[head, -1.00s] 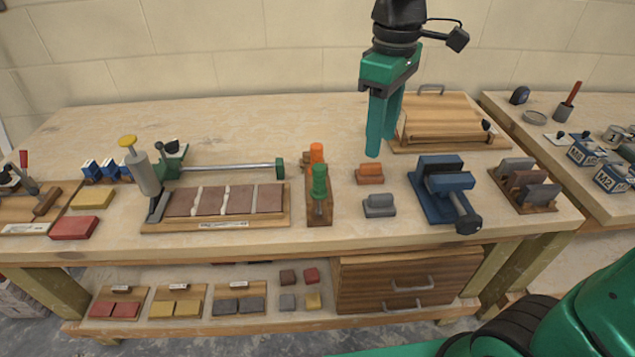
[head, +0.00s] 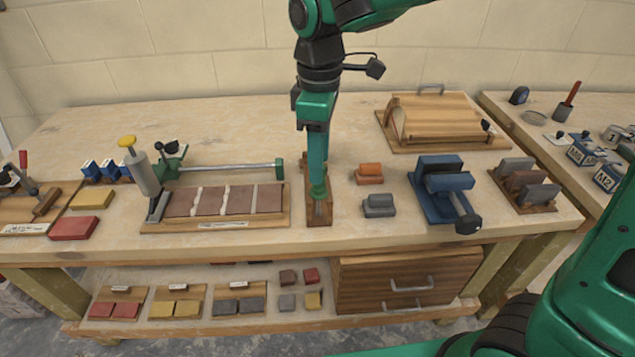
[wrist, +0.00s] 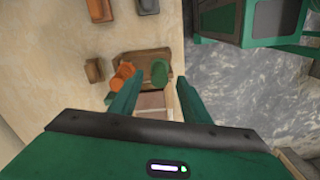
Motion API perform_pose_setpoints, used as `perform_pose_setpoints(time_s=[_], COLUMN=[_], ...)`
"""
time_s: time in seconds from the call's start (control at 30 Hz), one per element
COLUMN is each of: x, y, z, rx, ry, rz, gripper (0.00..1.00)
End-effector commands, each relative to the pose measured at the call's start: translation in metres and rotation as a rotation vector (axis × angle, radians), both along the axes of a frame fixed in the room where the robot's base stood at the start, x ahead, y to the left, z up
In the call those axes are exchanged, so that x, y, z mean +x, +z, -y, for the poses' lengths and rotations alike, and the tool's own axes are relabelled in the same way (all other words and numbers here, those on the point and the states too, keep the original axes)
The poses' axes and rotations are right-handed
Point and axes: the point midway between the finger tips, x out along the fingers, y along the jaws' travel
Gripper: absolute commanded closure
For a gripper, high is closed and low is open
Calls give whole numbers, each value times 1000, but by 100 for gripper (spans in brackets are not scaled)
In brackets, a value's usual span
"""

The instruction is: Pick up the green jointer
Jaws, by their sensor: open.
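The green jointer (head: 320,193) stands upright in a small wooden holder (head: 319,220), mostly covered by my gripper in the head view. In the wrist view its green handle (wrist: 159,71) shows between and just beyond the open fingers. My gripper (head: 318,180) points down over the holder, and its fingertips are at about the handle's top in the picture. It also shows in the wrist view (wrist: 159,84), open with nothing held. I cannot tell whether the fingers touch the handle. An orange-handled tool (wrist: 122,74) stands beside the green one and is hidden in the head view.
A board with brick slips (head: 225,202) lies left of the holder. Orange (head: 370,171) and grey (head: 379,204) blocks lie to the right, then a blue vise-like tool (head: 445,190). The bench's back middle is clear.

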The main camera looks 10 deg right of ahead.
Motion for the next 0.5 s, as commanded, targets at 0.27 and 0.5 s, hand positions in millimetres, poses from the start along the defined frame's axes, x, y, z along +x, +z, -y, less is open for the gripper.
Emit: perform_pose_setpoints(time_s=[0.27, 0.5], x=[2, 2], y=[-34, -37], z=[0, -1], rx=[-1, 0], ry=[1, 0], rz=[-2, 0], gripper=[57, 57])
